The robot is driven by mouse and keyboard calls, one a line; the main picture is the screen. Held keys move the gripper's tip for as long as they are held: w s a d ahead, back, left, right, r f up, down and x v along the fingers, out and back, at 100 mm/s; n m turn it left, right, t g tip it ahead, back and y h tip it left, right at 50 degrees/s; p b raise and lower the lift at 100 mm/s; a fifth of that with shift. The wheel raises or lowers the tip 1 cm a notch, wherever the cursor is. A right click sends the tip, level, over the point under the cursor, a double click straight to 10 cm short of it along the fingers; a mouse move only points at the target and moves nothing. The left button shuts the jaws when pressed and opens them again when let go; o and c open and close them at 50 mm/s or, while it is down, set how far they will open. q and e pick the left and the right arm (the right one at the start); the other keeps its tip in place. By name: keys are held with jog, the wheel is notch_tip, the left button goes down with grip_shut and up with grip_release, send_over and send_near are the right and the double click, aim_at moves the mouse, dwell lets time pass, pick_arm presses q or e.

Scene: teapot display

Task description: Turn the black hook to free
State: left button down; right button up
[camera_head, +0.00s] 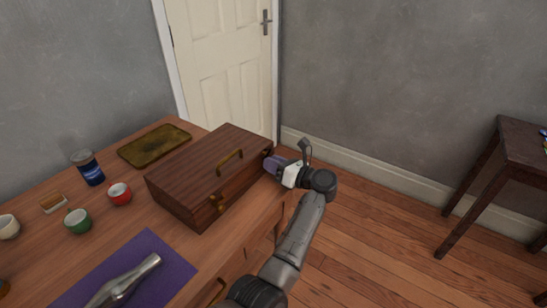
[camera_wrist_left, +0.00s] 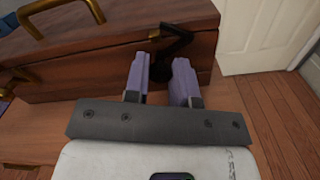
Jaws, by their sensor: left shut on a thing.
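A dark wooden box (camera_head: 200,165) with a brass handle on its lid (camera_head: 230,155) sits closed on the table. A black hook (camera_wrist_left: 177,42) is on the box's front face near its right end, in the left wrist view. Its upper part bends up toward the lid edge, by a small brass piece (camera_wrist_left: 154,32). My left gripper (camera_head: 273,164) is at the box's right front corner. Its two purple fingers (camera_wrist_left: 161,78) are shut on the lower part of the hook, which is partly hidden between them. My right gripper is not in view.
A brass tray (camera_head: 155,146) lies behind the box. A blue can (camera_head: 88,168), a red cup (camera_head: 119,193) and a green cup (camera_head: 77,221) stand to its left. A purple mat (camera_head: 175,268) with a silver object lies in front.

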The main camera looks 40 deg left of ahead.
pick_arm(q)
jog(key=m+p, duration=0.4)
jog(key=m, duration=0.1)
jog(key=shift+r, duration=0.15)
jog(key=shift+m+p, duration=1.05)
jog(key=shift+m, duration=0.75)
jog(key=c, duration=1)
grip_release()
jog(key=shift+o, duration=0.2)
jog(key=w+d, duration=0.1)
jog(key=d, duration=1.2)
jog(key=shift+d+p, duration=0.4)
jog(key=shift+p, duration=0.05)
jog(key=shift+w, duration=0.1)
